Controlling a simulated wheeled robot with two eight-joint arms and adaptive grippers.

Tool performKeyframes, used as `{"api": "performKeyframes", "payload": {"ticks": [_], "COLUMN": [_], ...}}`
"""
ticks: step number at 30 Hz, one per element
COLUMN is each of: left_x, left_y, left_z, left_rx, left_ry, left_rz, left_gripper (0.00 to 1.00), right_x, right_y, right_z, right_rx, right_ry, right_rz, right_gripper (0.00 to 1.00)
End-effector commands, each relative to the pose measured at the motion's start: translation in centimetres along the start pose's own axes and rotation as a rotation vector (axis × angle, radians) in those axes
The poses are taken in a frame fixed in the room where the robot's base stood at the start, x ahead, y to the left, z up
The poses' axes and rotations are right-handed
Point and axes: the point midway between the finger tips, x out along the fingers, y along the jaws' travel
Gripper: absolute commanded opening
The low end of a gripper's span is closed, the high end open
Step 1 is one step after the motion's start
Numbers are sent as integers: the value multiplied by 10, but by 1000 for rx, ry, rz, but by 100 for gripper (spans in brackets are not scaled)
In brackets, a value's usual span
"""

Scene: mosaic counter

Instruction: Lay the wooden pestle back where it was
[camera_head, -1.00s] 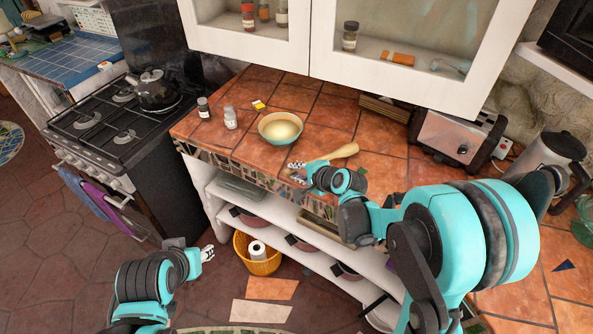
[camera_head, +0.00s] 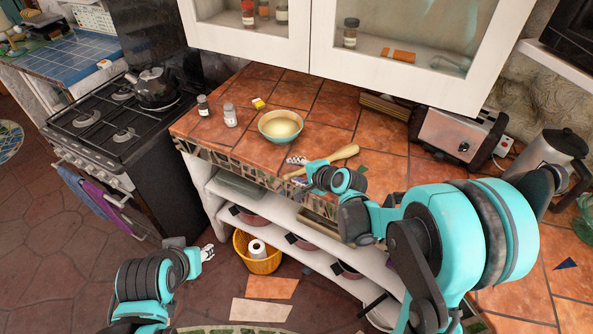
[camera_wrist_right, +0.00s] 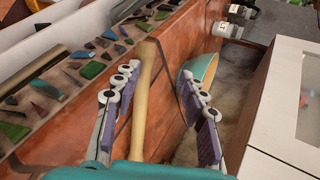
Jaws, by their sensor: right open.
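The wooden pestle (camera_head: 343,153) lies on the tiled counter (camera_head: 235,152) near its front edge, to the right of the bowl. My right gripper (camera_head: 297,170) is open at the pestle, with its fingers apart. In the right wrist view the pestle (camera_wrist_right: 143,92) runs between the open fingers, close to the left one and clear of the right one. My left gripper (camera_head: 208,252) is low at the left, away from the counter; I cannot tell its opening.
The turquoise bowl (camera_head: 281,127) stands just behind my right fingers and also shows beside the right finger in the wrist view (camera_wrist_right: 203,68). Two small jars (camera_head: 230,115) stand at the left. A toaster (camera_head: 457,136) and a metal pot (camera_head: 548,158) are at the right. Cabinets hang above.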

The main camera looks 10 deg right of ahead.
Motion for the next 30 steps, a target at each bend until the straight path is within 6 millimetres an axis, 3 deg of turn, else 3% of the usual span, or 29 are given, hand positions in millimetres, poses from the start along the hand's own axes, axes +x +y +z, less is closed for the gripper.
{"api": "performKeyframes", "payload": {"ticks": [8, 21, 30], "left_x": [0, 0, 0], "left_y": [0, 0, 0], "left_z": [0, 0, 0], "left_rx": [0, 0, 0], "left_ry": [0, 0, 0], "left_rz": [0, 0, 0], "left_gripper": [40, 40, 40], "right_x": [-14, -96, -119], "right_y": [0, 1, 0], "right_z": [0, 0, 0], "right_rx": [2, 2, 0], "right_ry": [1, 2, 0], "right_rz": [0, 0, 0], "right_gripper": [42, 42, 42]}}
